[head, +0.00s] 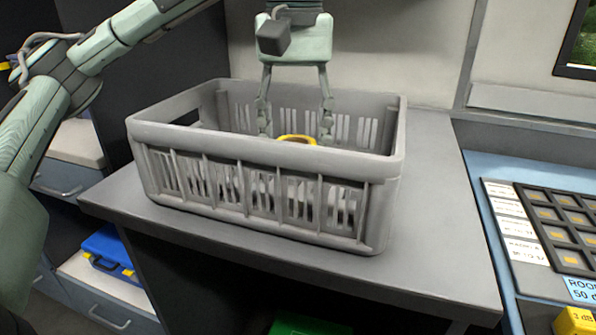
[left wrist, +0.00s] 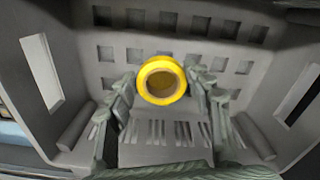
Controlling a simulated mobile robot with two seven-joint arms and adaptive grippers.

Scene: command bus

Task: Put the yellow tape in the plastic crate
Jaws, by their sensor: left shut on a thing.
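The grey plastic crate (head: 262,150) stands on the grey counter. My left gripper (head: 296,135) reaches down into the crate from above, its two fingers spread around the yellow tape (head: 298,138). The tape shows just above the front rim in the head view; its lower part is hidden by the crate wall. In the left wrist view the yellow tape (left wrist: 162,66) is a round roll between the fingertips (left wrist: 162,88), with the slotted crate walls and floor behind it. The left gripper is shut on the tape. My right gripper is not in view.
The grey counter (head: 440,230) is clear to the right of the crate. A blue panel with dark keys (head: 570,230) lies at the far right. A blue case (head: 110,250) sits lower left, below the counter. The wall is close behind the crate.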

